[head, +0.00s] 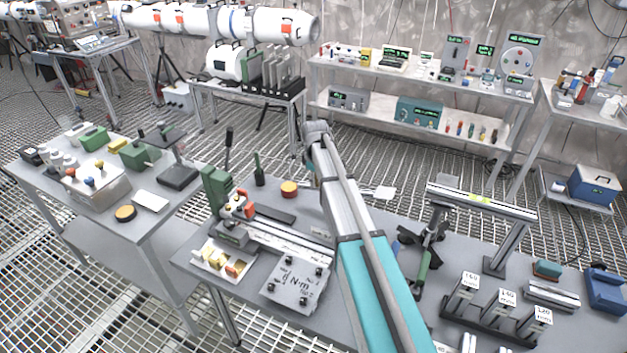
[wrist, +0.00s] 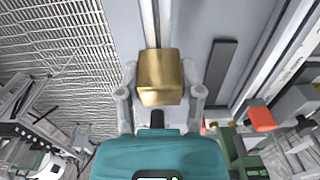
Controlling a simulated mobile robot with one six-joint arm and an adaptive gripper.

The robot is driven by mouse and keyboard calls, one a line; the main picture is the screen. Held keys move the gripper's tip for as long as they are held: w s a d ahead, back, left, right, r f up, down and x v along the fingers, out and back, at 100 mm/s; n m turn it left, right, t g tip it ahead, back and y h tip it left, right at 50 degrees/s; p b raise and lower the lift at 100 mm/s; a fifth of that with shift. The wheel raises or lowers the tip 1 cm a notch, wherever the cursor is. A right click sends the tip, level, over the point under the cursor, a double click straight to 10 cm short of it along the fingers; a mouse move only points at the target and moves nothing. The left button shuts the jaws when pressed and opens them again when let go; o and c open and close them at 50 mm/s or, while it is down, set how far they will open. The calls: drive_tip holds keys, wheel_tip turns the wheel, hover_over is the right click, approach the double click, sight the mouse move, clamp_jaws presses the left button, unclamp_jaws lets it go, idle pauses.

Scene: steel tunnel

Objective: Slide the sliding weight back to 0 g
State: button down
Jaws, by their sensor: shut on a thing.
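The sliding weight (wrist: 160,77) is a brass-coloured block in the middle of the wrist view. It sits on a narrow metal beam (wrist: 150,22) that runs away toward the top of that view. My gripper (wrist: 160,80) has one finger on each side of the block and is shut on it. The block hides the beam beneath it. No gram marks or 0 g mark can be read. In the head view my arm reaches over the near bench, and my gripper and the weight cannot be made out there.
An orange part (wrist: 261,119) lies right of my gripper. A raised rail (head: 480,200) stands farther right.

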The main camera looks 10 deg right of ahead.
drive_tip(key=s+d, duration=0.1)
drive_tip(key=d, duration=0.1)
drive_tip(key=s+d+r+p, duration=0.1)
drive_tip(key=s+d, duration=0.1)
drive_tip(key=shift+s+d+r, duration=0.15)
drive_tip(key=shift+d, duration=0.2)
drive_tip(key=shift+s+d, duration=0.15)
drive_tip(key=shift+d, duration=0.2)
